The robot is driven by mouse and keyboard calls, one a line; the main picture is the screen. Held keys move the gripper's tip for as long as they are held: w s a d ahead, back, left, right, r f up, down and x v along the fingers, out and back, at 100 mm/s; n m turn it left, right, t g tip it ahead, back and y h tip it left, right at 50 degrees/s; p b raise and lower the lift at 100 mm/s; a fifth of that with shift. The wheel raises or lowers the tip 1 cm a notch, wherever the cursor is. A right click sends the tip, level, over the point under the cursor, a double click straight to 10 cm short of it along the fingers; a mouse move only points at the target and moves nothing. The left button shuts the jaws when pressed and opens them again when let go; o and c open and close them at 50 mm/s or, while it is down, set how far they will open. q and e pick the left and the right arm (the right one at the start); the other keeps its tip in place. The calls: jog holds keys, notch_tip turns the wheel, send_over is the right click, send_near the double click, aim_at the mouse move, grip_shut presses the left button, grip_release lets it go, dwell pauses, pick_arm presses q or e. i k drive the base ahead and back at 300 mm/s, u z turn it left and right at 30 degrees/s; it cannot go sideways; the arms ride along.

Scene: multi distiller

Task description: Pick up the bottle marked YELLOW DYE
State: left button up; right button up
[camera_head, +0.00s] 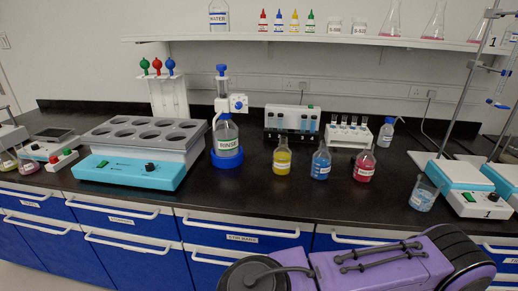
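A small dropper bottle with a yellow cap (294,21) stands upright on the white wall shelf, in a row with a red-capped bottle (262,21), a blue-capped bottle (279,21) and a green-capped bottle (310,22). Their labels are too small to read. On the black counter a flask with yellow liquid (282,158) stands to the left of a flask with blue liquid (321,161) and one with red liquid (365,167); the yellow flask's label is also unreadable. Neither of my grippers is in view.
The wall shelf (230,37) also holds a WATER bottle (219,16), two jars and several pink flasks. On the black counter (255,192) stand a blue heating block (130,170), a RINSE bottle (227,138), tube racks and a beaker (423,194). The counter's front middle is clear.

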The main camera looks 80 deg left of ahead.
aim_at(283, 155)
jog(key=k, duration=0.25)
jog(key=u, duration=1.15)
